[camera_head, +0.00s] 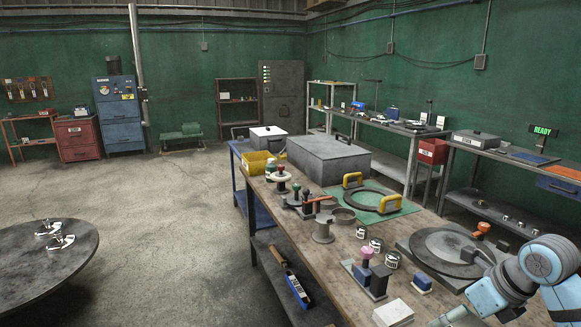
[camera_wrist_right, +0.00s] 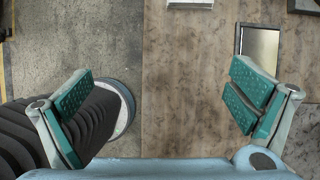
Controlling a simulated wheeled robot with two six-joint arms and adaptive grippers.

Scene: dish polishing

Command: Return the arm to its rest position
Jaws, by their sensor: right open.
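My right arm (camera_head: 541,262) shows at the lower right corner in the head view, over the right end of the wooden workbench (camera_head: 340,246). In the right wrist view my right gripper (camera_wrist_right: 163,85) is open, its two green-padded fingers wide apart with nothing between them. Below the fingers is the bare brown bench top, with the grey floor to the left. My left gripper and left arm are not in view.
A round turntable (camera_head: 443,243) lies on the bench near my right arm, with an orange-handled tool on it. A dark round table (camera_head: 79,262) holds small shiny items at left.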

